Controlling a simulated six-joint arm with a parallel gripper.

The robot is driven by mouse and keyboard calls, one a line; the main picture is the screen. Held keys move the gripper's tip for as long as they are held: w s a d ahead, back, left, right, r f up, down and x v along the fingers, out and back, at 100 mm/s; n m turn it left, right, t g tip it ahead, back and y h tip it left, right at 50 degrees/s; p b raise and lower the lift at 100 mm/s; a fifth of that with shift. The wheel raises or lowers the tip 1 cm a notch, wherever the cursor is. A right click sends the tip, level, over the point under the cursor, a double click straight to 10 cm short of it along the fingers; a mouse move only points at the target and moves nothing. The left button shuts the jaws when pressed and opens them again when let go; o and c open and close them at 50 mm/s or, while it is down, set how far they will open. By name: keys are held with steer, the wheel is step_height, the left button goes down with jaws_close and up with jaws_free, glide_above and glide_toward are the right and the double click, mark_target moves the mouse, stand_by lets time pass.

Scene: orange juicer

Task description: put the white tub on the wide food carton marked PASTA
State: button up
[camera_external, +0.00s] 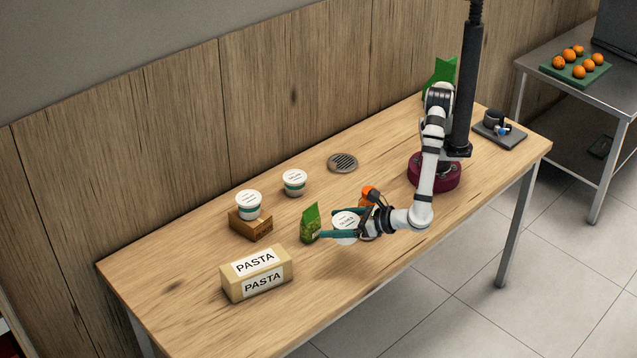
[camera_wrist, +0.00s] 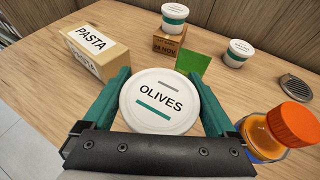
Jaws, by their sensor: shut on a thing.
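A white tub (camera_external: 345,222) with a lid marked OLIVES is between the fingers of my gripper (camera_external: 346,225). The lid faces the wrist camera (camera_wrist: 160,101), and the green fingers of my gripper (camera_wrist: 158,95) press its left and right sides. I cannot tell whether the tub's base touches the table. The wide tan PASTA carton (camera_external: 256,274) lies on the table to the left of my gripper in the outside view. It shows at the upper left in the wrist view (camera_wrist: 94,50), apart from the tub. Its top looks bare except for its label.
A green packet (camera_external: 310,223) stands close beside my gripper, towards the carton. An orange-capped bottle (camera_wrist: 282,130) is close on the other side. A second white tub (camera_external: 248,205) sits on a brown box (camera_external: 251,227); another (camera_external: 294,183) stands on the table (camera_external: 180,265).

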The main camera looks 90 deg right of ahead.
steer(key=w+d+r+n+y, duration=0.25)
steer(key=w+r, duration=0.25)
steer(key=w, duration=0.5)
steer(key=w+d+r+n+y, duration=0.2)
steer(key=w+d+r+y, duration=0.15)
steer(key=w, duration=0.65)
glide_above(264, 252)
steer(key=shift+t, duration=0.3)
steer(key=f, duration=0.5)
steer(key=shift+w+d+f, duration=0.15)
steer(key=shift+d+f, duration=0.05)
steer(key=shift+d, duration=0.15)
steer(key=shift+a+f, duration=0.25)
steer(key=shift+f, duration=1.9)
steer(key=shift+f, duration=0.1)
steer(key=o, duration=1.2)
steer(key=shift+c, duration=0.2)
